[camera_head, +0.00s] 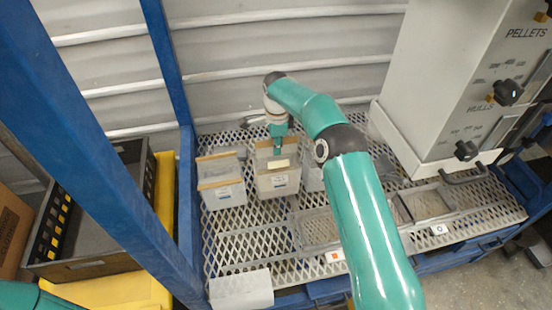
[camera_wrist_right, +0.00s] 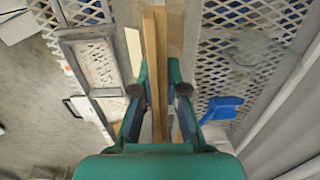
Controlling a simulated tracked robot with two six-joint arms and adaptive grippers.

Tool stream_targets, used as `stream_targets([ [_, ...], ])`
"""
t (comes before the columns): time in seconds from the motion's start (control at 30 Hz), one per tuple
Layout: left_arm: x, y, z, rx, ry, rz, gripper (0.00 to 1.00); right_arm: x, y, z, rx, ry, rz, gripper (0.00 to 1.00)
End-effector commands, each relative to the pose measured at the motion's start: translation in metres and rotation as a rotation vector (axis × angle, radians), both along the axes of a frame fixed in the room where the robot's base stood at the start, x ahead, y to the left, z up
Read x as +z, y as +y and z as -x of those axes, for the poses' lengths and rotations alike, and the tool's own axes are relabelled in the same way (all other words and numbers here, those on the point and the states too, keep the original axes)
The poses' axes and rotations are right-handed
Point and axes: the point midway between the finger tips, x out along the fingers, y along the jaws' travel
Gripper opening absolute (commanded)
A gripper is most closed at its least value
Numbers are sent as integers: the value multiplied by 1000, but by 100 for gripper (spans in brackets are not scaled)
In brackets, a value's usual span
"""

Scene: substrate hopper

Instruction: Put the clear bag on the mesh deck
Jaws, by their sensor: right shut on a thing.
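A clear bag (camera_head: 278,184) with a tan top strip and a small label hangs or stands upright over the mesh deck (camera_head: 238,228). I cannot tell whether its bottom touches the mesh. My right gripper (camera_head: 279,150) is above it, shut on the tan strip. In the right wrist view the strip (camera_wrist_right: 156,60) runs between the fingers of my right gripper (camera_wrist_right: 160,98). Part of the bag's top is hidden by the gripper. My left gripper is out of view.
A similar bag (camera_head: 221,183) with a tan strip stands just left. Another pale container (camera_head: 312,178) is close on the right, partly behind my arm. A grey hopper (camera_head: 445,85) stands at the right. A blue post (camera_head: 95,150) and black crate (camera_head: 90,265) are left.

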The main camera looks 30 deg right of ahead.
Motion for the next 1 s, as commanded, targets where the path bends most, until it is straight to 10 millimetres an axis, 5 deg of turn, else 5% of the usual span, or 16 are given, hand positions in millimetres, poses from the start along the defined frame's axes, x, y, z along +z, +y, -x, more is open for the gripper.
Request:
stream_targets([
  [0.3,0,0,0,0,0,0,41,-47,-1,1,0,2,0,0],
  [0.57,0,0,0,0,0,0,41,-51,-1,0,-1,0,1,0],
  [0.6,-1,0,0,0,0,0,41,-52,-1,1,-1,2,0,15],
  [0.73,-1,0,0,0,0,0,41,-52,-1,1,-1,2,0,37],
  [1.0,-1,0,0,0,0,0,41,-52,-1,1,-1,2,0,37],
])
